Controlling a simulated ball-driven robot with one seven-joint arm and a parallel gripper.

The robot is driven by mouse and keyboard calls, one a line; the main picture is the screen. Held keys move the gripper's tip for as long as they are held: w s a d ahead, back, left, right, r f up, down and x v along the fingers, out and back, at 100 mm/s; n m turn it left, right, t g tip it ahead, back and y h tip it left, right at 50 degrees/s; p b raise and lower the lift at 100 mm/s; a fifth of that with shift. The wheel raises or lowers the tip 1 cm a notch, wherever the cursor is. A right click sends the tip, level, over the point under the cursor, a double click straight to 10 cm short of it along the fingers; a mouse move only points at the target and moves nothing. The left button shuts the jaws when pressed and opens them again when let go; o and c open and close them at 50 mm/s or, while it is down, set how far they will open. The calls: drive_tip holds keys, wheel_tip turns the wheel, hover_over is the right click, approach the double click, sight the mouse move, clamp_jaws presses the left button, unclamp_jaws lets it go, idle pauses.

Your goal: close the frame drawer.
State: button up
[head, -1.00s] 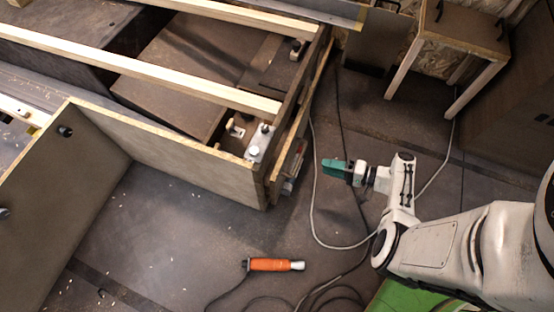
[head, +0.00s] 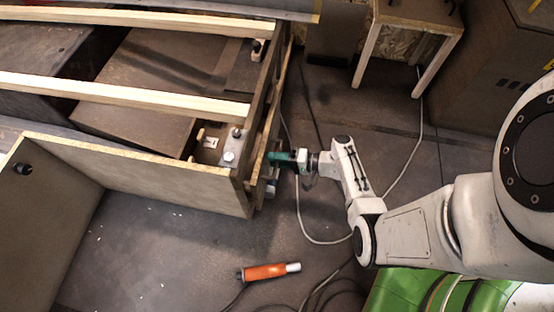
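The wooden frame (head: 135,93) fills the upper left of the head view, with pale beams across it. At its right end a narrow upright panel (head: 277,115), which looks like the drawer front, stands slightly out from the frame's end board. A thin gap shows between them. The drawer's inside and handle cannot be made out. My gripper (head: 276,158) has teal fingers and points left at the outer side of this panel, near its front end. Its tips are at or very near the panel; I cannot tell whether they touch. Whether the fingers are open is too small to see.
An orange-handled tool (head: 266,271) with a cable lies on the floor at the bottom centre. A small wooden table (head: 420,30) stands at the upper right. Cables (head: 300,215) run over the floor below my arm. Floor between panel and table is mostly clear.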

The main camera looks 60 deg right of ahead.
clamp_jaws()
idle(0.3)
idle(0.3)
